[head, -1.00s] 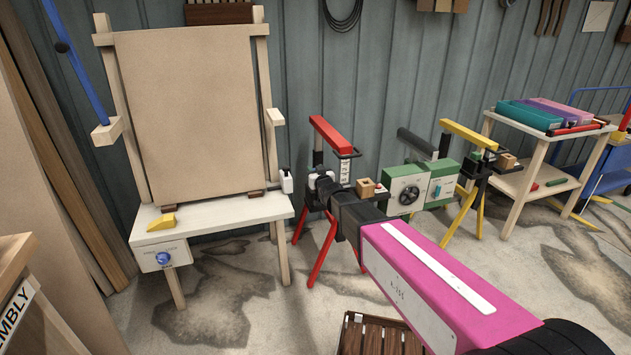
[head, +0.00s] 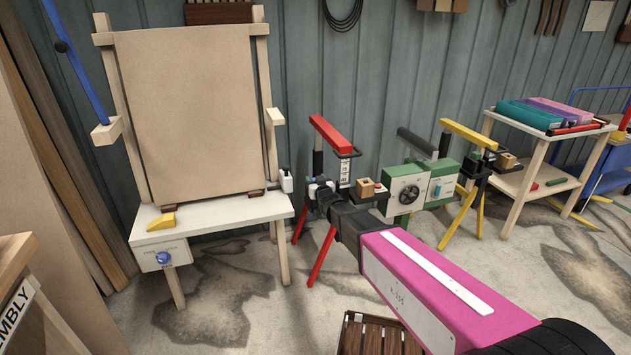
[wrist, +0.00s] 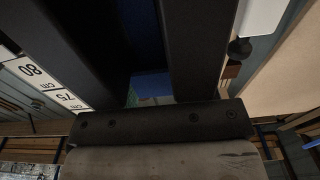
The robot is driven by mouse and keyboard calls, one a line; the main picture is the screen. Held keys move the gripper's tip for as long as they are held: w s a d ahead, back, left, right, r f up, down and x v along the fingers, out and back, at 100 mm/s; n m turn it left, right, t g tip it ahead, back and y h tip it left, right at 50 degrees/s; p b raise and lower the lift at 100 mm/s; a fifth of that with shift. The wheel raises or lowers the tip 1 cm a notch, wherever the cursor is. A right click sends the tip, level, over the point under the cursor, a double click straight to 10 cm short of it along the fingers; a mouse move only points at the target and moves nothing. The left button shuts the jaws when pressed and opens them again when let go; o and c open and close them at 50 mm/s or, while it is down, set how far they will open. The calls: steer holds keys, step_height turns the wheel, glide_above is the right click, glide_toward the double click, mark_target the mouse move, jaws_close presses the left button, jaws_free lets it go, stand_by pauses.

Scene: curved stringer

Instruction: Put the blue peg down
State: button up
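My gripper (head: 318,188) is at the end of the pink arm, at the red stand (head: 332,135) left of the green machine. In the wrist view its two dark fingers (wrist: 140,45) run up from the palm. A shadowed blue piece, the blue peg (wrist: 145,40), fills much of the space between them, and the fingers appear shut on it. A small bit of blue (head: 311,181) shows beside the gripper tip in the head view. The peg's far end and what lies under it are hidden.
A white scale (wrist: 45,85) marked in cm is close to the fingers. A wooden block (head: 367,188) and the green machine (head: 420,185) stand to the right. A white table (head: 215,213) with a tall board is to the left. A slatted crate (head: 375,335) is on the floor.

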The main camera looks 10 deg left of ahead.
steer(key=shift+o, duration=0.2)
steer(key=shift+r, duration=0.2)
steer(key=shift+r, duration=0.25)
steer(key=v, duration=1.2)
steer(key=s+d+f+m+g+h, duration=0.1)
steer(key=d+f+m+g+h, duration=0.2)
steer(key=d, duration=0.8)
steer(key=d+f+m+g+h, duration=0.1)
steer(key=d+f+g+h, duration=0.35)
steer(key=d, duration=0.65)
steer(key=s+d+f+m+g+h, duration=0.2)
steer(key=s+d+g, duration=0.5)
steer(key=s+d, duration=0.6)
steer(key=d+f, duration=0.1)
steer(key=d, duration=0.2)
steer(key=shift+s+f+g, duration=0.2)
steer(key=shift+s+g, duration=0.15)
steer(key=shift+o, duration=0.5)
